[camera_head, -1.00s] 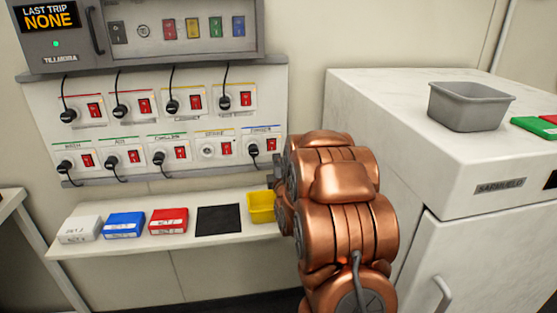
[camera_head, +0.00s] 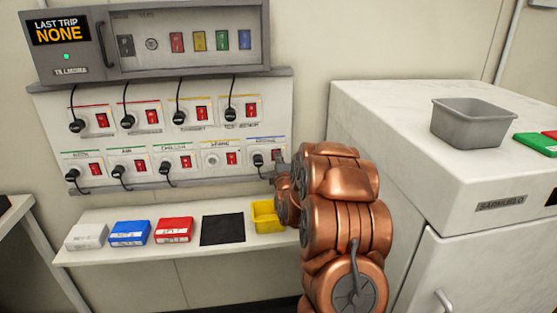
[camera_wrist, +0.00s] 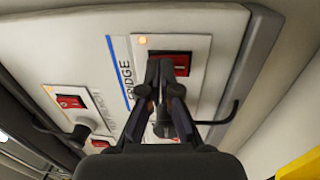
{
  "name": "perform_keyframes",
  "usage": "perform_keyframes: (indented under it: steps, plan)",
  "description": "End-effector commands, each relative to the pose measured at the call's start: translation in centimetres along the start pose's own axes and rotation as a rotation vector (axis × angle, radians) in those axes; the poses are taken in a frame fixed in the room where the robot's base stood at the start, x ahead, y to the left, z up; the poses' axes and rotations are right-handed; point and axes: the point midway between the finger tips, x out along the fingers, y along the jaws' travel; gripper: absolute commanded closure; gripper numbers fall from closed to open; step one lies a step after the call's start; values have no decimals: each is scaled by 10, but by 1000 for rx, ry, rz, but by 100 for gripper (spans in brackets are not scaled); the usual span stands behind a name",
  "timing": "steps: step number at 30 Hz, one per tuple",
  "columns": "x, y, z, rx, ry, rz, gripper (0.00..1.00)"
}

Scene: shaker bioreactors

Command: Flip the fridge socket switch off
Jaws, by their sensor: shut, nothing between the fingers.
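The fridge socket (camera_wrist: 198,88) fills the middle of the wrist view, with a blue stripe and the label FRIDGE. Its red switch (camera_wrist: 182,62) is partly hidden behind my fingertips. An orange light glows by the socket. My gripper (camera_wrist: 163,66) is shut and empty, its tips over or right beside the switch; I cannot tell whether they touch it. In the head view the fridge socket (camera_head: 258,148) is at the right end of the panel's lower row, and my gripper (camera_head: 273,172) is at its switch (camera_head: 276,154). The switch position is unclear.
A neighbouring socket has a red switch (camera_wrist: 70,101) and a plug. The panel (camera_head: 60,135) carries two rows of sockets with black cables. Below it a shelf (camera_head: 180,252) holds white, blue and red boxes, a black mat and a yellow bin (camera_head: 266,218). A white cabinet (camera_head: 400,105) stands right.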

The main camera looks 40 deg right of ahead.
Motion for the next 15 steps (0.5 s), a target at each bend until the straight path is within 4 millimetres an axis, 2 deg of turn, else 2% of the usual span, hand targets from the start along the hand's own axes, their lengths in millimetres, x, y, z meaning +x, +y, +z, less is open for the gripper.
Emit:
perform_keyframes:
  steps: [15]
  plan:
    - [4,1,0,0,2,-46,100]
